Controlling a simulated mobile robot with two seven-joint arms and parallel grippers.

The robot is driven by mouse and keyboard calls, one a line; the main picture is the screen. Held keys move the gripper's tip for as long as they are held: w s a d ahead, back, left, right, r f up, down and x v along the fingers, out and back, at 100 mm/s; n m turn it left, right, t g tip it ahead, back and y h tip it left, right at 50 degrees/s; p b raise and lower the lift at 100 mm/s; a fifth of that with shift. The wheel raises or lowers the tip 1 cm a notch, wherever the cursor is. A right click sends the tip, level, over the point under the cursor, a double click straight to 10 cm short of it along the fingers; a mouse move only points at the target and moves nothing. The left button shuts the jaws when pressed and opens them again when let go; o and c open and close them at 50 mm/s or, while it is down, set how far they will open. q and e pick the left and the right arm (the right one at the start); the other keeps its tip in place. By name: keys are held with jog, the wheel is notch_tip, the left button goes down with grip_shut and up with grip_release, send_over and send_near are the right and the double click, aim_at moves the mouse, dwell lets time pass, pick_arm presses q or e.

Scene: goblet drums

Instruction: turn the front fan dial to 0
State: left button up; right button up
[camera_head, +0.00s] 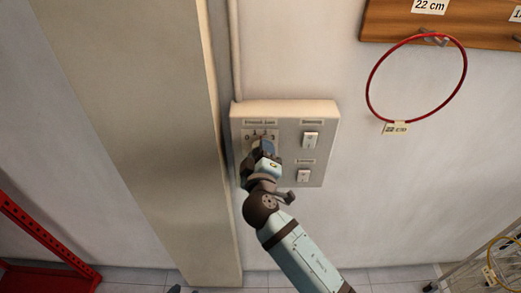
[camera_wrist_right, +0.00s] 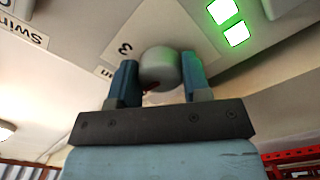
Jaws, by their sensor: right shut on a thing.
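The front fan dial is a grey round knob (camera_wrist_right: 158,66) on a pale plate with a printed 3 beside it in the right wrist view. A red mark shows low on the knob. My right gripper (camera_wrist_right: 160,82) has its two blue fingers on either side of the knob and is shut on it. In the head view the right gripper (camera_head: 264,146) covers most of the dial, at the upper left of the wall panel (camera_head: 318,160). A 0 and a 3 show on the dial plate. The dial's exact setting is hidden.
Two small switches (camera_head: 310,139) (camera_head: 303,176) sit on the panel's right half; green lights (camera_wrist_right: 229,23) show in the wrist view. A pillar (camera_head: 140,120) stands left of the panel. A red hoop (camera_head: 373,72) hangs at the upper right. A red rack (camera_head: 40,235) stands lower left.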

jog(key=n+p, duration=0.1)
jog(key=n, duration=0.2)
jog(key=n+p, duration=0.1)
jog(key=n, duration=0.1)
jog(key=shift+r+n+p, duration=0.3)
jog(key=shift+p, duration=0.05)
jog(key=n+p, duration=0.2)
jog(key=n, duration=0.2)
jog(key=shift+n+p, duration=0.95)
jog(key=shift+n, duration=0.85)
jog(key=o, duration=0.9)
jog(key=shift+w+f, duration=0.1)
jog(key=shift+o, duration=0.2)
jog(key=shift+f, duration=0.1)
